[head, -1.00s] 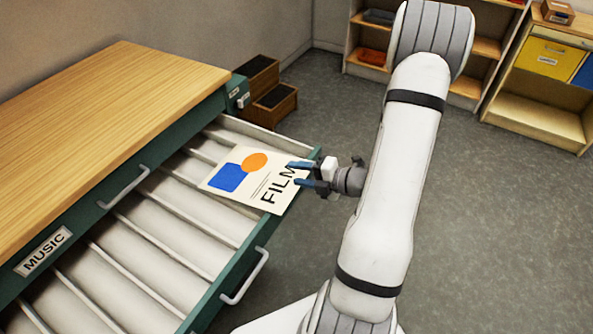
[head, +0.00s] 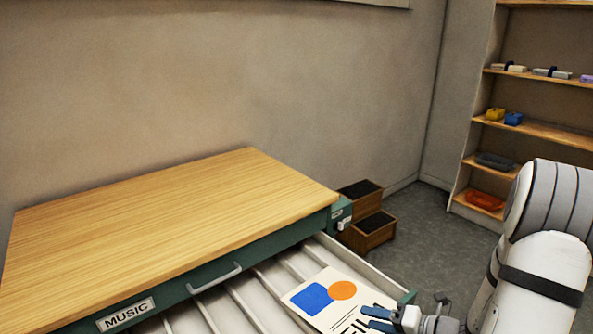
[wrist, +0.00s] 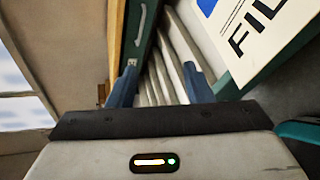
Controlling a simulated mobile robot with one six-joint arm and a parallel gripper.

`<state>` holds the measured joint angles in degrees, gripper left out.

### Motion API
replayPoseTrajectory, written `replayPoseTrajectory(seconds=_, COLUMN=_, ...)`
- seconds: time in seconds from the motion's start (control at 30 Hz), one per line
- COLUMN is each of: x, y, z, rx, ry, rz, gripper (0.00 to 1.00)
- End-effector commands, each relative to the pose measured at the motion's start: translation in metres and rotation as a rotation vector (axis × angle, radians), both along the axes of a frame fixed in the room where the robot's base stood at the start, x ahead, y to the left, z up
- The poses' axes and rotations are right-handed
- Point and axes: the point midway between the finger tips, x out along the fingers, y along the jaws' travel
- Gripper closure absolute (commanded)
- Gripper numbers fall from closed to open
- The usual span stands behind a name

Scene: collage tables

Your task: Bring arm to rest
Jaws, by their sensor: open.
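My gripper (head: 378,320) is at the lower right of the head view, beside the right edge of the open drawer. Its blue fingers are apart in the wrist view (wrist: 160,85), with nothing between them. A white FILM poster (head: 322,290) with a blue block and an orange oval lies in the open drawer (head: 372,274). Its right part is close to my fingers in the head view; I cannot tell whether they touch it. The poster also shows at the top right of the wrist view (wrist: 252,22). My arm (head: 545,270) stands at the right of the head view.
The wooden-topped cabinet (head: 170,225) has a drawer labelled MUSIC (head: 126,315). A brown step stool (head: 368,236) stands behind the open drawer. A shelf unit (head: 540,128) with small items stands at the back right. Grey floor (head: 425,225) is clear between them.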

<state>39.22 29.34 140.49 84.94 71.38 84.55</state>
Motion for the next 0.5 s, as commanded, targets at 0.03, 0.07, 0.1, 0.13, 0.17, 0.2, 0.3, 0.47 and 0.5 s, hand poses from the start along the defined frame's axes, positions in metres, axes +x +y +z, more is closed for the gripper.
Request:
replayPoseTrajectory(seconds=0.03, x=-0.007, y=0.02, z=0.015, rx=-0.107, ry=-0.089, rz=0.144, gripper=0.54)
replayPoseTrajectory(seconds=0.07, x=-0.014, y=0.031, z=0.021, rx=-0.173, ry=-0.145, rz=0.236, gripper=0.54)
replayPoseTrajectory(seconds=0.1, x=-0.023, y=0.044, z=0.029, rx=-0.26, ry=-0.226, rz=0.36, gripper=0.54)
replayPoseTrajectory(seconds=0.13, x=-0.031, y=0.053, z=0.034, rx=-0.324, ry=-0.285, rz=0.453, gripper=0.54)
replayPoseTrajectory(seconds=0.17, x=-0.038, y=0.06, z=0.039, rx=-0.384, ry=-0.347, rz=0.545, gripper=0.54)
replayPoseTrajectory(seconds=0.2, x=-0.048, y=0.069, z=0.044, rx=-0.464, ry=-0.431, rz=0.669, gripper=0.54)
replayPoseTrajectory(seconds=0.3, x=-0.074, y=0.083, z=0.056, rx=-0.651, ry=-0.652, rz=0.982, gripper=0.54)
replayPoseTrajectory(seconds=0.47, x=-0.107, y=0.088, z=0.074, rx=-0.912, ry=-1.023, rz=1.493, gripper=0.54)
replayPoseTrajectory(seconds=0.5, x=-0.114, y=0.087, z=0.08, rx=-0.971, ry=-1.117, rz=1.623, gripper=0.54)
